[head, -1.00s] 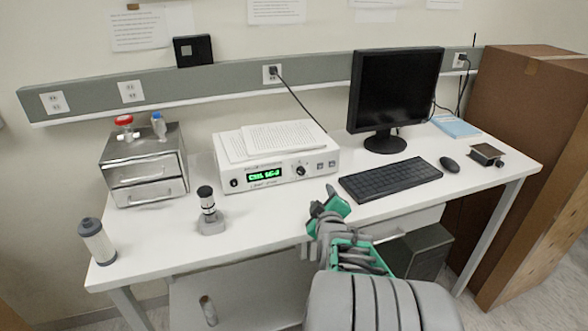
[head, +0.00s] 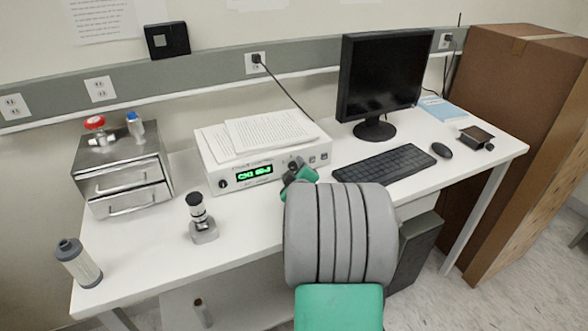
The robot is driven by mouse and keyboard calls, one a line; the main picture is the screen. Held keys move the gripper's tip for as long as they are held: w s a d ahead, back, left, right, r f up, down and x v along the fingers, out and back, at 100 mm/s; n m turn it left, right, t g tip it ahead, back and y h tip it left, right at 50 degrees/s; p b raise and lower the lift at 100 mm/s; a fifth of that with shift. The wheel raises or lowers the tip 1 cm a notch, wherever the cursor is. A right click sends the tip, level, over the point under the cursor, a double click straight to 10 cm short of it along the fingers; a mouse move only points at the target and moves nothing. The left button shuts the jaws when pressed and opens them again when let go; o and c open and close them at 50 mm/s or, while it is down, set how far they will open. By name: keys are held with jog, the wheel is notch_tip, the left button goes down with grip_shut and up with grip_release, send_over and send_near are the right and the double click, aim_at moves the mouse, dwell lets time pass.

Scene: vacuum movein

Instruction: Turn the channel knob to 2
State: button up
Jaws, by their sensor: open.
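The white instrument box (head: 262,155) stands on the table with papers on top. Its green display (head: 255,172) reads something like "CH1" with more characters I cannot make out surely. A small black knob (head: 223,183) sits at the left of its front panel. The larger channel knob (head: 293,163) is right of the display, partly hidden by my gripper. My gripper (head: 297,175) is at that knob, green and dark grey, open. I cannot tell whether its fingers touch the knob. My grey arm covers the table front below it.
A black keyboard (head: 384,164), mouse (head: 441,150) and monitor (head: 385,80) stand to the right. A metal drawer box (head: 124,172), a small grey stand (head: 202,222) and a grey cylinder (head: 78,262) are to the left. A large cardboard box (head: 520,130) stands beyond the table's right end.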

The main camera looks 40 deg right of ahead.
jog(key=shift+c, duration=0.3)
grip_shut()
dwell(0.3)
